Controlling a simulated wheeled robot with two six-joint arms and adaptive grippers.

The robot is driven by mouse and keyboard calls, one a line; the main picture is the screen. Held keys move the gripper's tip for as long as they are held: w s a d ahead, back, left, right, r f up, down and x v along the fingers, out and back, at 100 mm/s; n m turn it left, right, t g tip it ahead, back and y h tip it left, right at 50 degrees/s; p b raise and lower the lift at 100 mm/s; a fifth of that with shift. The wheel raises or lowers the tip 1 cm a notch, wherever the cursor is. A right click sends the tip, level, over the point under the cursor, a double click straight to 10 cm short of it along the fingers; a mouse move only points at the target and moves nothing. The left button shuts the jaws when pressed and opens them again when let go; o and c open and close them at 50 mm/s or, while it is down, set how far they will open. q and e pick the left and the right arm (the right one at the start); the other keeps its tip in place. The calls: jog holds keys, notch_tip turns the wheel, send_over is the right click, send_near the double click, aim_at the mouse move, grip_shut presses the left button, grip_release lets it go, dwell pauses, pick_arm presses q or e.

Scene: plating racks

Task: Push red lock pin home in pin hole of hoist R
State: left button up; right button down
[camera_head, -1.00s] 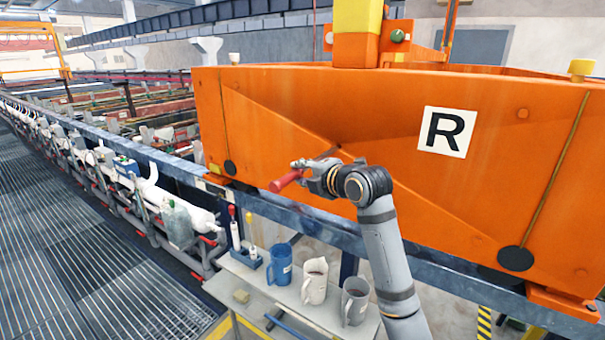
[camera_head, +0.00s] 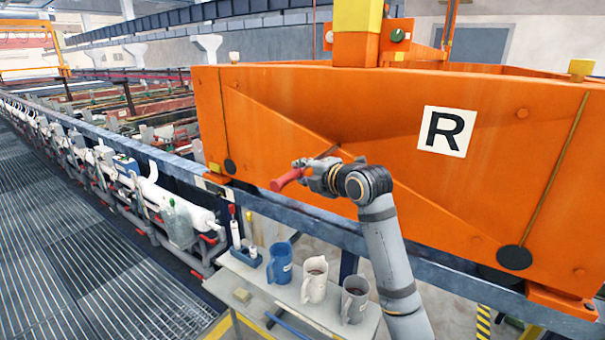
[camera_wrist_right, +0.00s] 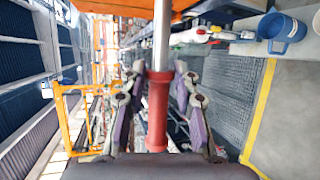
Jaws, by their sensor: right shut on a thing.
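The red lock pin (camera_head: 287,180) is held in my right gripper (camera_head: 307,173), in front of the orange hoist R (camera_head: 390,115). In the right wrist view, the gripper (camera_wrist_right: 157,110) is shut on the pin's red handle (camera_wrist_right: 157,125), with a finger on each side. The pin's bare metal shaft (camera_wrist_right: 162,42) runs up out of the top of that view, past an orange edge. The pin hole cannot be made out, and the shaft's tip is out of the wrist view. My left gripper is not in view.
A blue steel rail (camera_head: 310,220) runs below the hoist. A bench (camera_head: 262,300) below holds a blue jug (camera_head: 280,263), a white jug (camera_head: 314,280) and a grey jug (camera_head: 354,300). A grated walkway (camera_head: 70,250) lies at left.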

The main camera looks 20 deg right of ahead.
aim_at(334, 149)
jog(key=shift+w+d+r+p, duration=0.1)
jog(key=shift+w+d+p, duration=0.15)
jog(key=shift+w+d, duration=1.45)
jog(key=shift+w+d+p, duration=0.3)
jog(key=shift+w+d, duration=0.95)
jog(key=shift+d, duration=0.85)
jog(key=shift+w+d+r+p, duration=0.1)
jog(key=shift+w+d+p, duration=0.15)
jog(key=shift+w+d, duration=1.45)
dwell(0.5)
jog(key=shift+w+d, duration=0.4)
jog(key=shift+d, duration=0.3)
jog(key=shift+w+d, duration=0.45)
jog(key=shift+d, duration=0.25)
jog(key=shift+w+d, duration=0.4)
jog(key=shift+d, duration=0.3)
